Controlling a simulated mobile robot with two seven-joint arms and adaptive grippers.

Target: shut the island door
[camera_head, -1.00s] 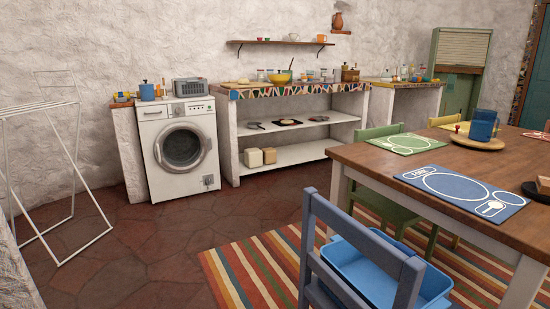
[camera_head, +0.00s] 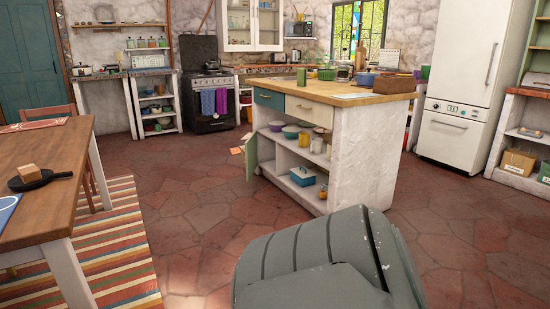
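The kitchen island (camera_head: 362,150) stands right of centre, with white plaster sides and a wooden top (camera_head: 375,97). A pale green door (camera_head: 251,157) at the left end of its front stands open, seen nearly edge-on. Behind it the island's open compartment shows two shelves with bowls, jars and a white-and-blue container (camera_head: 303,176). A teal drawer front (camera_head: 268,98) and a cream drawer front (camera_head: 310,111) sit above the compartment and look closed. Neither of my grippers is in view.
A grey rounded seat-like piece (camera_head: 310,255) stands in the near foreground, between me and the island. A dining table (camera_head: 45,165) and striped rug (camera_head: 110,250) are at left. The tiled floor (camera_head: 195,215) between table and island is clear. A white fridge (camera_head: 463,85) stands at right.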

